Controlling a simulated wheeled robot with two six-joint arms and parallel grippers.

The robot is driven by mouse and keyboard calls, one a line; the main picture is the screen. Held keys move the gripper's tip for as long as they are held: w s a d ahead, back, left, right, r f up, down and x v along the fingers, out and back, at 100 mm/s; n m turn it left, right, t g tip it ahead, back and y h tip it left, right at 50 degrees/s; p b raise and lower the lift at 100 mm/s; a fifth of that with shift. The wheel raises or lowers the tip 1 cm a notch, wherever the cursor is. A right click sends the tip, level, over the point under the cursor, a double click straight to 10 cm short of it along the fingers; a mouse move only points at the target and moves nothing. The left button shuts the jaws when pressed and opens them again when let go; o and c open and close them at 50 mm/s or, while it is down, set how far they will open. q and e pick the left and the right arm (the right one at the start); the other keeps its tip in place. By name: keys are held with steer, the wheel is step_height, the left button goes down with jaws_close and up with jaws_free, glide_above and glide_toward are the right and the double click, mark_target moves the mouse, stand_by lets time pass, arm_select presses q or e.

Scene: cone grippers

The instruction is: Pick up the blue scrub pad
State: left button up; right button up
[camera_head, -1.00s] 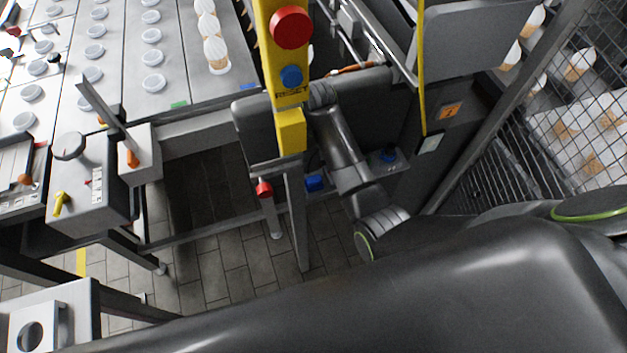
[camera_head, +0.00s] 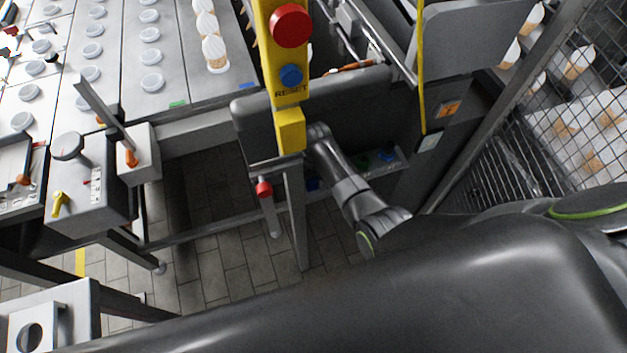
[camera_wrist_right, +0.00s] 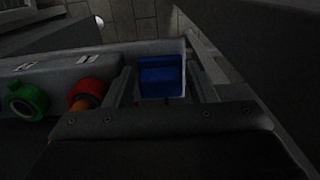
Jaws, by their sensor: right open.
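The blue scrub pad (camera_wrist_right: 161,77) sits in a narrow bay of a grey tray in the right wrist view. My right gripper (camera_wrist_right: 162,88) is open, with one finger on each side of the pad as seen from the wrist. I cannot tell whether the fingers touch it. In the head view my right arm shows, but its fingertips are hidden. My left gripper is in neither current view.
A red knob-like item (camera_wrist_right: 86,94) and a green one (camera_wrist_right: 26,101) sit left of the pad in the wrist view. In the head view, a yellow post (camera_head: 289,60) with red and blue buttons and a grey panel (camera_head: 350,100) stand close to my arm. A mesh fence (camera_head: 575,120) is at right.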

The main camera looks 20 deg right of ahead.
steer(key=shift+f, duration=0.1)
steer(key=c, duration=0.6)
steer(key=shift+r, duration=0.65)
steer(key=shift+s+d+r, duration=0.2)
steer(key=shift+r, duration=0.35)
steer(key=shift+s+d+r, duration=0.15)
steer(key=shift+d+r, duration=0.05)
steer(key=shift+r, duration=0.3)
steer(key=s+d, duration=0.3)
steer(key=d, duration=0.1)
steer(key=s+d, duration=0.8)
steer(key=d, duration=0.1)
steer(key=shift+b, duration=0.35)
